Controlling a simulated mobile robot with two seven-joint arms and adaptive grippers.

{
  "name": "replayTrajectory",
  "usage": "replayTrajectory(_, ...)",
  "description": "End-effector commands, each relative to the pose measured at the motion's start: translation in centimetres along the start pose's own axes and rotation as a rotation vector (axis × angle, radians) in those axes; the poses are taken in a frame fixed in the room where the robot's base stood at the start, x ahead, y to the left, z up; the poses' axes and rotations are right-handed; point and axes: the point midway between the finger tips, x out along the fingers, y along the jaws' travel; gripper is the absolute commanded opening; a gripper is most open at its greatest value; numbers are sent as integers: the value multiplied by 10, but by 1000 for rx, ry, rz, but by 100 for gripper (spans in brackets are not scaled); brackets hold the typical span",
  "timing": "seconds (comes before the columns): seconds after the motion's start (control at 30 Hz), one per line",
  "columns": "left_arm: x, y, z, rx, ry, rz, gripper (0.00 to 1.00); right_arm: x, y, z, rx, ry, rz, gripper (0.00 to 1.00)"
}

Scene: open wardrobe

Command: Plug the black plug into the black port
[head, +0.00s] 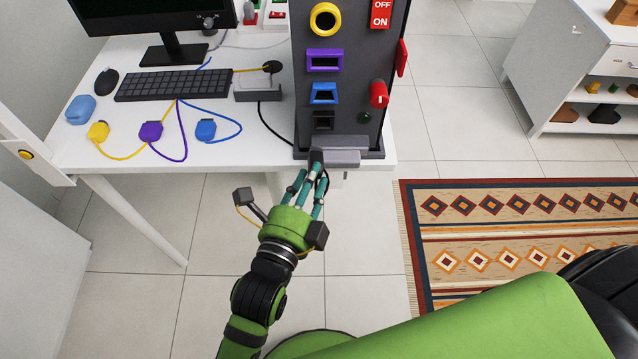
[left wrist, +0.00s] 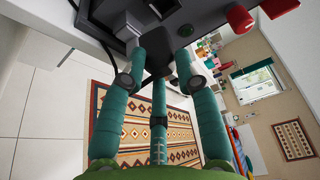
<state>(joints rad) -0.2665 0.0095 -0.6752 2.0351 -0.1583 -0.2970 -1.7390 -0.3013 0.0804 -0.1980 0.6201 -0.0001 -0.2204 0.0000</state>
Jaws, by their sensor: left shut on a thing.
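The black port (head: 323,121) is the lowest square socket on the dark panel (head: 346,60), under the blue one. My left gripper (head: 319,168) is in front of the panel's base, its green fingers pointing up at it. It is shut on the black plug, which shows as a dark block between the fingertips in the left wrist view (left wrist: 157,57). The plug appears below the port in the head view and apart from it; the fingers hide part of it. A black cord (head: 272,122) runs over the table toward the panel's base. My right gripper is not in view.
A grey ledge (head: 340,142) juts out at the panel's base. Yellow (head: 97,131), purple (head: 150,131) and blue (head: 205,130) plugs lie on the white table (head: 235,155). A red knob (head: 379,93) sticks out on the panel's right. The floor in front is open.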

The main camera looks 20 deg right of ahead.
Motion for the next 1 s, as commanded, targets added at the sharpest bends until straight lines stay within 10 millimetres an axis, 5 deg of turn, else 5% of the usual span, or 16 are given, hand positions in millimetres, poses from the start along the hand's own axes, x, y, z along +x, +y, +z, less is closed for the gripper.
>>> replayTrajectory(0.17,-10,-14,-17,-141,45,-64,4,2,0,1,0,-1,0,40)
replayTrajectory(0.77,-13,-21,-17,-170,43,-55,4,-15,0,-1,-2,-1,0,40)
replayTrajectory(1.0,11,-17,-9,-168,42,-58,4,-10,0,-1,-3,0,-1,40)
